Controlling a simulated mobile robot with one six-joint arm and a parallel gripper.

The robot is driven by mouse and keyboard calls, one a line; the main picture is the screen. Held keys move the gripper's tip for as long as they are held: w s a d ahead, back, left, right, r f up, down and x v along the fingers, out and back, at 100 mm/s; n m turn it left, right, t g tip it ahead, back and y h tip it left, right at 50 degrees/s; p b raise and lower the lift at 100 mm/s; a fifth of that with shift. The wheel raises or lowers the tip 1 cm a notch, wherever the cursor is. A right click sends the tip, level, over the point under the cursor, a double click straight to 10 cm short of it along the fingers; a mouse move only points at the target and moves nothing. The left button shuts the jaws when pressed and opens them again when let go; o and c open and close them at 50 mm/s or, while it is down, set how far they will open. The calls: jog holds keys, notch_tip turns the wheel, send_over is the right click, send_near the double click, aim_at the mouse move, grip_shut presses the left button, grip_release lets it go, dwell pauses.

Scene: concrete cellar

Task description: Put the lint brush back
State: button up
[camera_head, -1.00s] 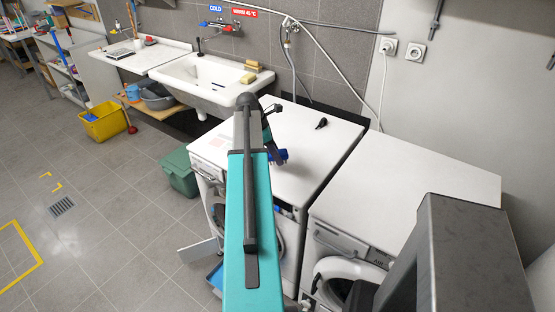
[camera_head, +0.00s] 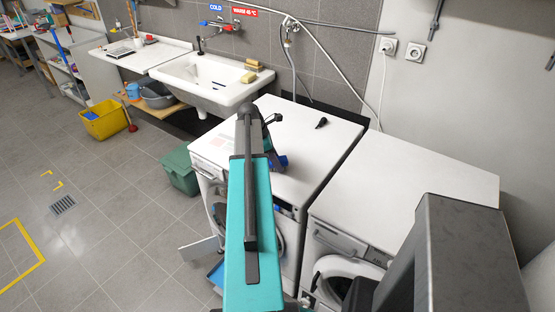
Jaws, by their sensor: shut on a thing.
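My gripper (camera_head: 274,154) hangs over the front left part of the left washing machine's white top (camera_head: 305,155), largely hidden behind my teal arm. It is shut on a small blue thing, which I take to be the lint brush (camera_head: 282,161). Only a blue piece of it shows beside the arm, so its full shape and whether it touches the top cannot be told. A small black object (camera_head: 321,123) lies near the back of the same top, apart from the gripper.
A second washing machine (camera_head: 410,185) stands to the right, its top clear. A green bin (camera_head: 180,171) and a yellow crate (camera_head: 104,120) stand on the floor. The left floor is mostly free.

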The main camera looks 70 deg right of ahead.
jog(key=shift+f, duration=0.1)
jog(key=o, duration=1)
jog(key=shift+c, duration=0.2)
jog(key=shift+r, duration=0.2)
jog(key=b+v, duration=0.3)
jog(key=v, duration=0.9)
jog(key=shift+a+f, duration=0.1)
